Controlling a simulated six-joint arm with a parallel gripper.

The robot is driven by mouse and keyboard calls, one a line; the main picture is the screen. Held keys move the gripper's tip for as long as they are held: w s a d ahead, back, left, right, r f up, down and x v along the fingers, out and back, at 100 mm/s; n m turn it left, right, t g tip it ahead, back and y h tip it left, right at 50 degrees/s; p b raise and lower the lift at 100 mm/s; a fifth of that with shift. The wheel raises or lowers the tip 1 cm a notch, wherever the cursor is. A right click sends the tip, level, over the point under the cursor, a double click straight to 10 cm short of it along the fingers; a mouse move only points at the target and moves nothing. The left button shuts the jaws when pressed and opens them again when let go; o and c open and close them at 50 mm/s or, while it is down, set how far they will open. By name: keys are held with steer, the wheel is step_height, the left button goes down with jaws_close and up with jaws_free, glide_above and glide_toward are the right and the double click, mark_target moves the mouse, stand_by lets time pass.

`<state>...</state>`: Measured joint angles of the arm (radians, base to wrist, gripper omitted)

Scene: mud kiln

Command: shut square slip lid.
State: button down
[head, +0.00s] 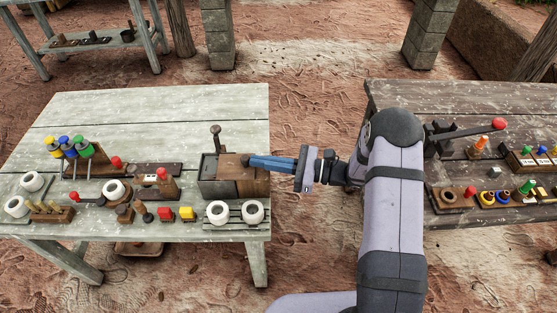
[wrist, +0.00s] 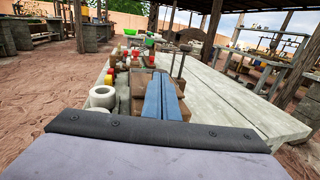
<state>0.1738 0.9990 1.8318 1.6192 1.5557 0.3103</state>
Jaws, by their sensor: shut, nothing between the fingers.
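A square brown wooden box (head: 232,188) stands near the right edge of the left table. A dark grey section shows at its left, and a brown lid-like top (head: 232,160) covers the right part. I cannot tell how far the lid is shut. My gripper (head: 247,160) comes in from the right with its blue fingers shut and empty. Its tips are at the top of the box, and whether they touch it is unclear. In the wrist view, the blue fingers (wrist: 162,80) lie side by side and hide much of the brown box (wrist: 178,84).
A knobbed post (head: 215,138) stands just behind the box. Two white rings (head: 218,210) sit in front of it. Red and yellow blocks (head: 187,213), levers and a rack of coloured knobs (head: 70,147) crowd the left. The table's back right is clear.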

mark_target(245, 163)
steer(key=x, duration=0.2)
steer(key=s+x, duration=0.1)
steer(key=x, duration=0.2)
steer(key=shift+s+a, duration=0.1)
steer(key=shift+a, duration=0.3)
steer(key=shift+a+r, duration=0.1)
steer(key=shift+a, duration=0.05)
steer(key=b+v, duration=0.2)
steer(key=v, duration=1.2)
steer(key=shift+d, duration=0.2)
